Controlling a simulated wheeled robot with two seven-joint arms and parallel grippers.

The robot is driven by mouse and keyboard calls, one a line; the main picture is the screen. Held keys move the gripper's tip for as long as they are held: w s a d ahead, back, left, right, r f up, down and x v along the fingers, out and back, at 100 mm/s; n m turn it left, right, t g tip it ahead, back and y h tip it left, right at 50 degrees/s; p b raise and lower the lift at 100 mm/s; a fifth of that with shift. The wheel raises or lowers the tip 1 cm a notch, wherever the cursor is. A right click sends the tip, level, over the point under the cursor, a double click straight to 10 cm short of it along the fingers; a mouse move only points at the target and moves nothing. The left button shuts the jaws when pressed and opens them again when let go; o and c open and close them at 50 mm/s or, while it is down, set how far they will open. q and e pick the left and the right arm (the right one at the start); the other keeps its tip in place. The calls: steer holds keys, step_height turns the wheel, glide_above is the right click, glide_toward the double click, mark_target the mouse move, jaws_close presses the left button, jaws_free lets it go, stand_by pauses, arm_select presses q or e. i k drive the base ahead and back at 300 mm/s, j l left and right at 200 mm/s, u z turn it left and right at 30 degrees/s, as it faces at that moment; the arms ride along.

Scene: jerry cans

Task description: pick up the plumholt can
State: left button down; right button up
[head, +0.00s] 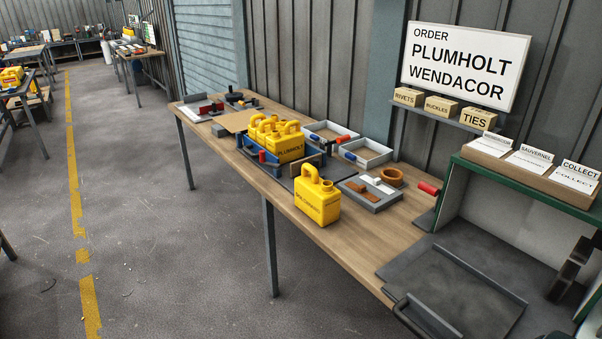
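A yellow jerry can labelled PLUMHOLT (289,152) stands at the near end of a tight group of similar yellow cans in a blue holder (262,168) on the long wooden table. The labels of the cans behind it are hidden. Another yellow can (318,204) stands alone on the table, nearer and to the right; its label is too small to read surely. Neither of my grippers shows in the head view.
The wooden table (375,245) also bears grey trays (372,196), an orange-brown ring (391,177) and a red cylinder (428,188). A sign (465,65) reads ORDER PLUMHOLT WENDACOR. A green-edged bench (530,182) stands at right. Open floor (160,230) lies left.

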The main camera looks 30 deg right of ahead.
mark_target(288, 145)
steer(key=i+z, duration=0.15)
steer(key=z, duration=0.6)
steer(key=i+j+z, duration=0.2)
steer(key=i+z, duration=0.2)
steer(key=i+j+z, duration=0.5)
steer(key=i+j, duration=0.55)
steer(key=i+j+z, duration=0.1)
steer(key=i+j, duration=0.55)
steer(key=j, duration=0.2)
